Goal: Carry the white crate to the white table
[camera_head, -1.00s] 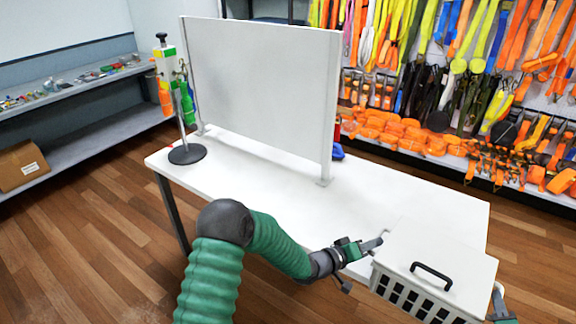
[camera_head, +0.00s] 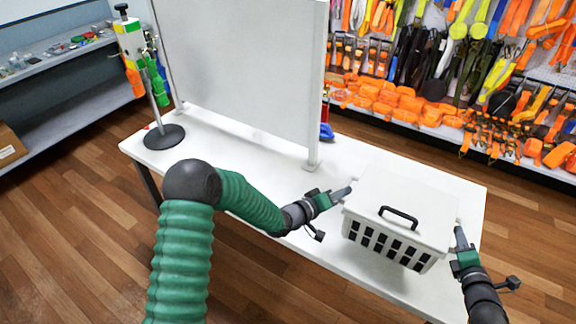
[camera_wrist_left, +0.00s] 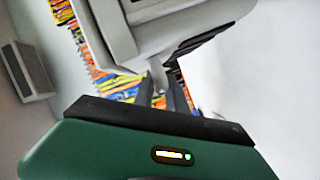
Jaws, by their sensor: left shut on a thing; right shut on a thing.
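The white crate (camera_head: 400,222) has a closed lid with a black handle and slotted sides. In the head view it is at the right part of the white table (camera_head: 255,205), over the tabletop; I cannot tell whether it touches it. My left gripper (camera_head: 347,192) is shut on the crate's left side. My right gripper (camera_head: 459,232) is shut on its right side. In the left wrist view my left gripper's dark fingers (camera_wrist_left: 161,92) meet the underside of a pale edge of the crate (camera_wrist_left: 175,25).
A white upright panel (camera_head: 240,75) stands on the table behind the crate. A stand (camera_head: 150,90) with a round black base is at the table's left end. A wall of straps (camera_head: 450,60) is behind. The middle of the tabletop is clear.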

